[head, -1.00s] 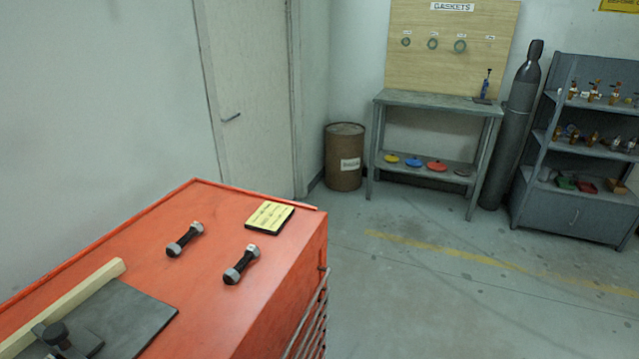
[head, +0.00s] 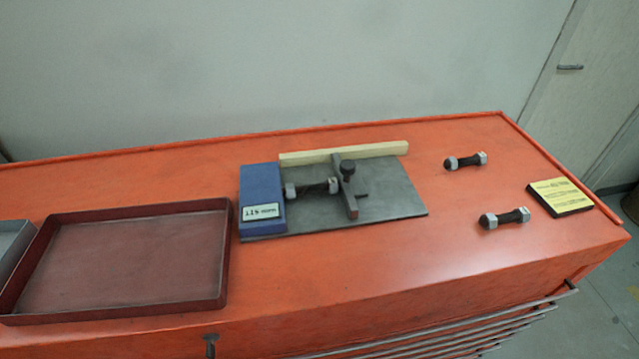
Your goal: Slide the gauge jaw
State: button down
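A gauge stands on the orange cabinet top. It has a dark grey base plate (head: 395,200), a blue block (head: 262,195) with a white label at its left end, and a pale wooden strip (head: 345,153) along its back edge. The grey gauge jaw (head: 350,204) is a bar lying across the plate, with a dark knob (head: 347,169) on it. A bolt with nuts (head: 312,188) lies between the blue block and the jaw. I cannot tell whether the jaw touches it. My gripper is not in view.
Two more bolts (head: 466,161) (head: 504,218) lie right of the gauge, near a yellow-topped pad (head: 562,196). A dark red tray (head: 222,260), empty, is at left, beside a grey tray (head: 12,245). The orange cabinet (head: 420,270) has open surface in front of the gauge.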

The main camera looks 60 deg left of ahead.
aim_at(353, 186)
jog(key=u, duration=1.55)
jog(key=l, duration=0.3)
jog(key=k+z, duration=0.05)
